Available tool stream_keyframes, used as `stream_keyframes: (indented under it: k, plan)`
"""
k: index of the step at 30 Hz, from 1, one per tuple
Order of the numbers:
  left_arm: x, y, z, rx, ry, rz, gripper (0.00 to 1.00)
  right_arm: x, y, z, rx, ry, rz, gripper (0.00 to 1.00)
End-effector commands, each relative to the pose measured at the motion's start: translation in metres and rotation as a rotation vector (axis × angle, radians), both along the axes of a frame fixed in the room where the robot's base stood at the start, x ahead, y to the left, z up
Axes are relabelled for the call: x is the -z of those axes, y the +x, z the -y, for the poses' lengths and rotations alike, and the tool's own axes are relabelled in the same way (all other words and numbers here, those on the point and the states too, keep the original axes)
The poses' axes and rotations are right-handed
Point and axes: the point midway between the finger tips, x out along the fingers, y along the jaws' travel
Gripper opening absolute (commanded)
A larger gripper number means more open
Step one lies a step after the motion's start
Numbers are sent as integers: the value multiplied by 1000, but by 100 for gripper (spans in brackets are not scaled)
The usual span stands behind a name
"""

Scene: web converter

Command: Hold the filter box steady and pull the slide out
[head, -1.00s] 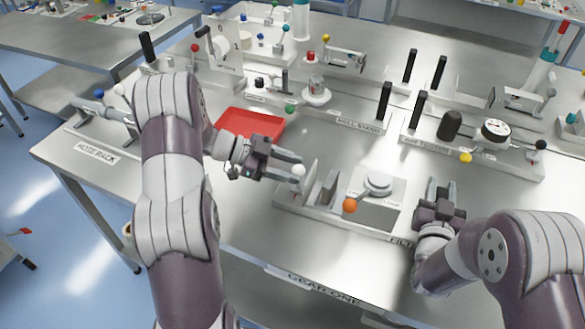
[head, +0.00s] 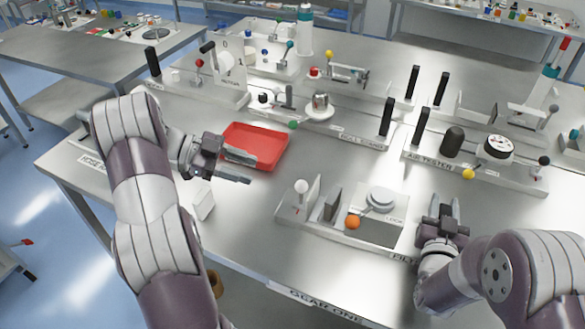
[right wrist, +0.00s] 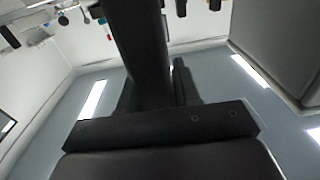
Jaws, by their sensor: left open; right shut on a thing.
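The filter box is a grey box (head: 377,227) with a round pale lid and an orange knob (head: 353,222), on a pale base (head: 290,212) at the front middle of the table. Upright plates (head: 333,203) and a white ball knob (head: 301,186) stand at its left end. My right gripper (head: 446,208) is at the box's right end, shut on a dark bar (right wrist: 135,45), which shows in the right wrist view. What the bar belongs to is unclear.
A red tray (head: 270,146) lies just behind my left gripper. A small white block (head: 203,201) stands on the table nearer the front left. The air tester (head: 470,165) is behind my right gripper. Bare table lies left of the filter box.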

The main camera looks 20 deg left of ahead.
Motion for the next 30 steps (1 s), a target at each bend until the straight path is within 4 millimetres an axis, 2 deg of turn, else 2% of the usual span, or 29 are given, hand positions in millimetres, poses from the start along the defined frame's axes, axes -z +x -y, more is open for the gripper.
stream_keyframes:
  k: [1,25,26,27,28,30]
  plan:
    - [2,0,0,0,0,0,43,14,-5,0,-4,-9,-36,0]
    - [-2,0,1,0,0,0,43,6,-4,0,-4,-8,-32,0]
    - [-2,0,1,0,0,0,43,6,-4,0,-4,-8,-32,42]
    - [-2,0,1,0,0,0,43,5,-4,0,-4,-7,-31,55]
    - [-2,0,1,0,0,0,43,5,-4,0,-3,-7,-29,62]
    - [-2,0,1,0,0,0,43,3,-3,0,-3,-6,-25,62]
